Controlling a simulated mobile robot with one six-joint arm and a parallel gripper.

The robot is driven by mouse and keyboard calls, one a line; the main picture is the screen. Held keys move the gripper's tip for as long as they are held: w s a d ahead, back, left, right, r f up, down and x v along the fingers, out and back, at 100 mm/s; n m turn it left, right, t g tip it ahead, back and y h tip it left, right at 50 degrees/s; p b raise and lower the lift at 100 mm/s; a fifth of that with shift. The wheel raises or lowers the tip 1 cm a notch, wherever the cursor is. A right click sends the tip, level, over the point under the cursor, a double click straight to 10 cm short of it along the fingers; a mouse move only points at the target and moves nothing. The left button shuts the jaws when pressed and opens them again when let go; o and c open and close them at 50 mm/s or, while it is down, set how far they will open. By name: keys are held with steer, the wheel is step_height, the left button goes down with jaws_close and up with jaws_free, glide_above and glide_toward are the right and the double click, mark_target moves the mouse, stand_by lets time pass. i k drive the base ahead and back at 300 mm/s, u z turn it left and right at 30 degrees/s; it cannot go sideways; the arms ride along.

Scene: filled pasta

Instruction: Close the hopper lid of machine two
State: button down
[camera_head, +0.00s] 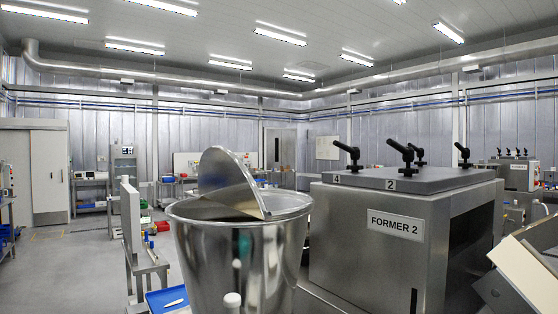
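A large shiny metal hopper (245,250) stands in the foreground, left of a steel machine labelled "FORMER 2" (350,240). Its lid (228,182) is a round metal flap that stands tilted up over the rim, so the hopper is open. A pale knob (232,300) shows low on the hopper's front. My gripper is not in view.
The machine's flat top carries black clamp handles (402,151) and number tags. Angled pale panels (535,255) stand at the lower right. A blue tray (168,300) with a white item lies left of the hopper. Open grey floor (85,265) extends at the left.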

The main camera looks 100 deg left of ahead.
mark_target(223, 178)
steer(key=u, duration=0.1)
steer(key=i, duration=0.35)
steer(key=z, duration=0.35)
steer(key=k, duration=0.15)
steer(key=u, duration=2.75)
steer(key=k, duration=0.25)
steer(key=u, duration=2.05)
